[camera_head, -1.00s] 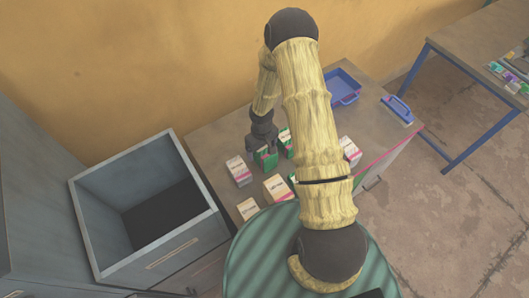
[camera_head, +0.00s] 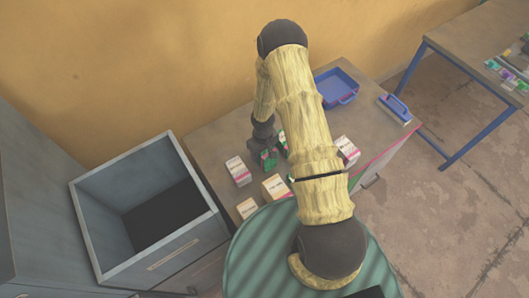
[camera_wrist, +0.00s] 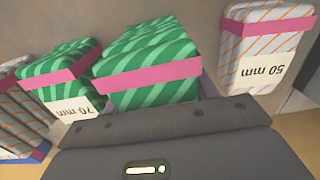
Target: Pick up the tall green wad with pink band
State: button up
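A green striped wad with a pink band (camera_wrist: 150,75) fills the middle of the wrist view, right in front of my gripper; its lower part is hidden behind the dark gripper body. A second green wad with a pink band (camera_wrist: 62,80), labelled 70 mm, leans in view to its left. In the head view a green wad (camera_head: 269,159) stands on the table just below my gripper (camera_head: 264,143), and another green wad (camera_head: 283,146) is partly hidden by my arm. The fingertips are hidden, so I cannot tell whether they touch or hold the wad.
An orange-striped white wad labelled 50 mm (camera_wrist: 265,50) stands on the right in the wrist view. White cartons (camera_head: 238,171) and (camera_head: 275,187) stand near the table front. A blue tray (camera_head: 337,88) lies behind. An open grey bin (camera_head: 105,258) is at left.

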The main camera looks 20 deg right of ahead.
jog(key=shift+s, duration=0.1)
jog(key=c, duration=0.3)
jog(key=shift+a, duration=0.4)
jog(key=shift+c, duration=0.6)
jog(key=shift+d+r, duration=0.15)
jog(key=shift+r, duration=0.6)
notch_tip(320, 180, up, 8)
jog(key=shift+r+b, duration=0.15)
jog(key=shift+b, duration=0.8)
jog(key=shift+d+r, duration=0.15)
jog(key=shift+d, duration=0.1)
jog(key=shift+s+a, duration=0.1)
jog(key=shift+a, duration=0.3)
